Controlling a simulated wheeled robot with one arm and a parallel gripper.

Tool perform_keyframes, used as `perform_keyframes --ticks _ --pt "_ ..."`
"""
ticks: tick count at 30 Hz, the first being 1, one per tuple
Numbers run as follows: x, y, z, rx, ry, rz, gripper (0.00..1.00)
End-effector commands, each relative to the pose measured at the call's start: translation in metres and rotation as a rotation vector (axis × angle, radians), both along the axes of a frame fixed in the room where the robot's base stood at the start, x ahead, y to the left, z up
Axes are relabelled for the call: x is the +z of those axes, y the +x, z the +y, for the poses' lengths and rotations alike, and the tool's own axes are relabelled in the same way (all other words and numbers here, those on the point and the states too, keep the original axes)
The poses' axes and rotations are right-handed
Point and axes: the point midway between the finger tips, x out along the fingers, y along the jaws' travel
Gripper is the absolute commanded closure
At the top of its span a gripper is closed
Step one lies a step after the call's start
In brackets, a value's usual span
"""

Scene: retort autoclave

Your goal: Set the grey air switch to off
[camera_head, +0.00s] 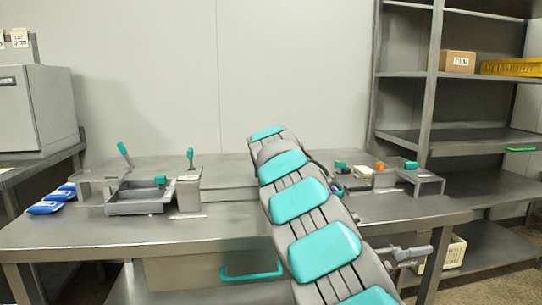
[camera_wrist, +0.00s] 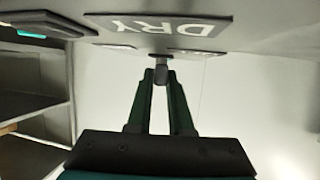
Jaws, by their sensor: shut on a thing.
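My gripper (camera_wrist: 161,76) is in the wrist view, with its two dark green fingers drawn close together at the tips. A small grey switch lever (camera_wrist: 162,60) sits between the fingertips, and the jaws are shut on it. The lever projects from a grey panel (camera_wrist: 250,40) at the top of the view. A label reading DRY (camera_wrist: 170,25) shows upside down on that panel, just beyond the lever. Which position the lever is in cannot be told. In the head view my arm hides the gripper and the switch.
In the head view, a grey metal table (camera_head: 230,226) holds a tray (camera_head: 137,200), blue-and-white packs (camera_head: 45,207) and a small stand (camera_head: 428,181) at the right. A grey cabinet (camera_head: 38,110) is at the left. Metal shelving (camera_head: 432,100) with a box (camera_head: 458,62) stands at the right.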

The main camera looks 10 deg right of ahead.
Motion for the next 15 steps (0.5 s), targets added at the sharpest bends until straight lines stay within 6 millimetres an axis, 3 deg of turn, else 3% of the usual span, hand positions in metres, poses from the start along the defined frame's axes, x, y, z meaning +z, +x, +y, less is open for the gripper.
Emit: perform_keyframes --ticks 15 --pt "0.0005 0.002 0.0057 -0.231 0.005 -0.003 1.0"
